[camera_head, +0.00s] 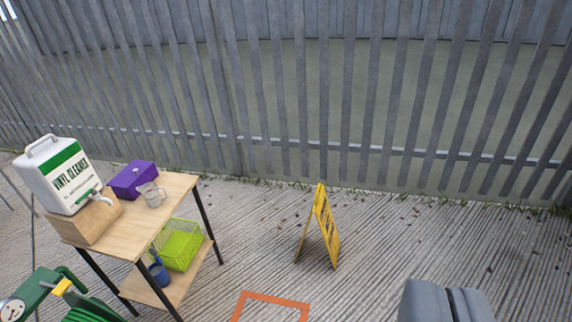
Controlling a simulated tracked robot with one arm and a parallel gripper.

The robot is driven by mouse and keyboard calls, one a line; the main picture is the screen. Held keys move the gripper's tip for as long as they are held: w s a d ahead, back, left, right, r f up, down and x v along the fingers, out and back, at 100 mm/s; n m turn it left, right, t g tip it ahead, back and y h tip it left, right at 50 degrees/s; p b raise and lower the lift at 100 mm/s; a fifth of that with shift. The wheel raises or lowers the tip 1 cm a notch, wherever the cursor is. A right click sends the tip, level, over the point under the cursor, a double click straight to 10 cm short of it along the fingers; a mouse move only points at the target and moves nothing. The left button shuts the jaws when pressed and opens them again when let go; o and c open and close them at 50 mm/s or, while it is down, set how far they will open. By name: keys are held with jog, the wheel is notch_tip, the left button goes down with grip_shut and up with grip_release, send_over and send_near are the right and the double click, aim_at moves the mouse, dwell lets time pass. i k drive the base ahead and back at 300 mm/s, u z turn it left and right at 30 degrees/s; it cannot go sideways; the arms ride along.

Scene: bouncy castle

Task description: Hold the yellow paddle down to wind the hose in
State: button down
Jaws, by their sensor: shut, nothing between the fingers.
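The yellow paddle (62,287) is a small yellow piece on a green frame (38,293) at the bottom left corner. Green hose (92,311) lies in coils just below and right of it, cut off by the picture's edge. A round white gauge (12,310) shows at the far left. My gripper (452,292) is at the bottom right, grey and shut, with nothing in it. It is well to the right of the paddle and apart from it. Most of the reel is out of view.
A wooden table (180,186) stands at left with a vinyl cleaner jug (62,175), a purple box (132,180) and a clear jug (152,194). A green basket (180,246) sits on its shelf. A yellow floor sign (325,228) stands mid-picture. A metal fence (238,90) closes the back.

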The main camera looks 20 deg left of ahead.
aim_at(59, 290)
jog(key=u, duration=0.75)
jog(key=i, duration=1.55)
jog(key=u, duration=0.65)
jog(key=k, duration=0.85)
jog(key=u, duration=0.15)
jog(key=i, duration=0.9)
jog(key=z, duration=0.1)
